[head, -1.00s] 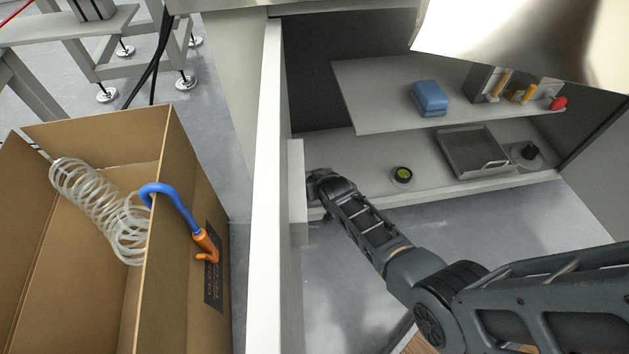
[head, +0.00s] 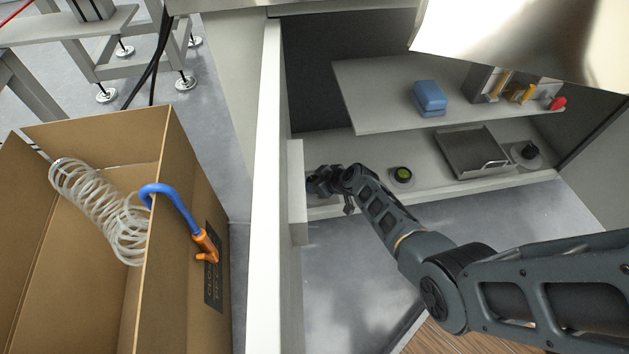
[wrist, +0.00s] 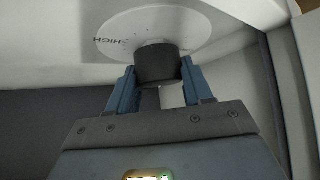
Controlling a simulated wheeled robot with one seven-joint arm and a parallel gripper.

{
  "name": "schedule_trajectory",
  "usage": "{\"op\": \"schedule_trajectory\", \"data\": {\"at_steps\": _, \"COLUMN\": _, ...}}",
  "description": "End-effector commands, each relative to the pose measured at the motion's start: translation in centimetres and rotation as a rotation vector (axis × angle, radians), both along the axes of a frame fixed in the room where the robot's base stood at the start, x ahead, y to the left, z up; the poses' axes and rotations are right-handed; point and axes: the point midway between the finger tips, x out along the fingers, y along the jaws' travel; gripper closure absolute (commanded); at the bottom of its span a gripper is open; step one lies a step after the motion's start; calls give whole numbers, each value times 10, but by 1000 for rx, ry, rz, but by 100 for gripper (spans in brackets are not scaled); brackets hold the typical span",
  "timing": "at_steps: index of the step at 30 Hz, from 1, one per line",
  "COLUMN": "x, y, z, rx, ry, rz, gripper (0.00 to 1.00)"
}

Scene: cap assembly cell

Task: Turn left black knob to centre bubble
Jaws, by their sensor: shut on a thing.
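In the wrist view, a black knob (wrist: 157,64) stands out from a round white dial plate (wrist: 196,22) with the word HIGH printed on it. My gripper (wrist: 158,76) has its two blue fingers on either side of the knob and is shut on it. In the head view, my gripper (head: 318,182) is at the left end of the cabinet's lower shelf, and the left knob is hidden behind it. A round bubble level (head: 402,174) with a yellow-green face sits on the lower shelf to the right of my gripper. The bubble is too small to make out.
A grey metal tray (head: 462,160) and another black knob (head: 528,152) are farther right on the lower shelf. The upper shelf (head: 375,95) holds a blue block (head: 429,97). The cabinet's left wall (head: 265,190) is close to my gripper. A cardboard box (head: 120,125) stands at left.

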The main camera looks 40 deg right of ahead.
Motion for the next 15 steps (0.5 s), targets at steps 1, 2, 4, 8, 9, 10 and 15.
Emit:
{"op": "schedule_trajectory", "data": {"at_steps": 1, "x": 0, "y": -2, "z": 0, "rx": 1, "ry": 0, "rz": 28, "gripper": 80}}
{"op": "schedule_trajectory", "data": {"at_steps": 2, "x": 0, "y": -2, "z": 0, "rx": 2, "ry": 0, "rz": 50, "gripper": 80}}
{"op": "schedule_trajectory", "data": {"at_steps": 4, "x": 1, "y": -2, "z": 0, "rx": 2, "ry": 0, "rz": 104, "gripper": 80}}
{"op": "schedule_trajectory", "data": {"at_steps": 8, "x": 1, "y": -3, "z": 1, "rx": 1, "ry": -1, "rz": 210, "gripper": 80}}
{"op": "schedule_trajectory", "data": {"at_steps": 9, "x": 1, "y": -2, "z": 0, "rx": 1, "ry": 0, "rz": 240, "gripper": 80}}
{"op": "schedule_trajectory", "data": {"at_steps": 10, "x": 1, "y": -2, "z": 0, "rx": 2, "ry": 0, "rz": 262, "gripper": 80}}
{"op": "schedule_trajectory", "data": {"at_steps": 15, "x": 2, "y": -2, "z": 0, "rx": -1, "ry": -1, "rz": 367, "gripper": 80}}
